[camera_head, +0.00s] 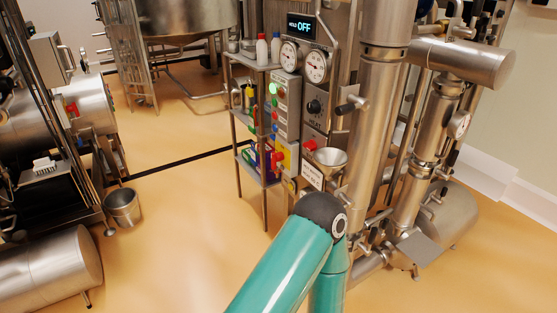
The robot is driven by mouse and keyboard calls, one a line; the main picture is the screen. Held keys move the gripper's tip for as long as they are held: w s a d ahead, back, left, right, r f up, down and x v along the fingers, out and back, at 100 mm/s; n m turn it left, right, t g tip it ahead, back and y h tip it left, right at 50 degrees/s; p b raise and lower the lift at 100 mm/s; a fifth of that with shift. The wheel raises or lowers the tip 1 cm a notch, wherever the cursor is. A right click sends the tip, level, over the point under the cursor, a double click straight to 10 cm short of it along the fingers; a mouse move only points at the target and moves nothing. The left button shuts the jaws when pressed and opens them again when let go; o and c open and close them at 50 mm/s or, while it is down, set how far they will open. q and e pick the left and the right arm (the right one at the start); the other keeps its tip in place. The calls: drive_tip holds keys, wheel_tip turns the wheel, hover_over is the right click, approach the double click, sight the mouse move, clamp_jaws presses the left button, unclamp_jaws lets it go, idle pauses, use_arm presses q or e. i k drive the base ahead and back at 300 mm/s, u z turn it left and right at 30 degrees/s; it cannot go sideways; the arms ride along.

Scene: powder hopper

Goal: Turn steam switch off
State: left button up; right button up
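No control that I can read as a steam switch shows clearly. A grey control panel (286,125) in the middle carries green, red, blue and yellow buttons or lamps. Beside it, a black round knob (315,106) sits on a steel panel above lettering that looks like "HEAT". Above are two round dial gauges, a left one (290,56) and a right one (316,66). A display (302,27) over them reads "OFF" in blue. One teal arm of mine rises from the bottom centre, its dark joint in front of the equipment. Neither gripper is in view.
A steel shelf rack (236,125) with bottles on top stands left of the panel. A funnel (328,158) juts out below the knob. Thick steel pipes (382,110) stand close on the right. A bucket (122,207) is on the left. The orange floor (180,240) between is clear.

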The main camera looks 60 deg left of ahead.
sight(311, 145)
drive_tip(key=u, duration=0.05)
drive_tip(key=k, duration=0.45)
drive_tip(key=z, duration=1.1)
drive_tip(key=i, duration=0.15)
drive_tip(key=u, duration=3.2)
drive_tip(key=i, duration=0.4)
drive_tip(key=u, duration=0.1)
drive_tip(key=i, duration=0.65)
drive_tip(key=z, duration=0.2)
drive_tip(key=k, duration=0.95)
drive_tip(key=u, duration=0.2)
drive_tip(key=i, duration=0.95)
drive_tip(key=z, duration=0.05)
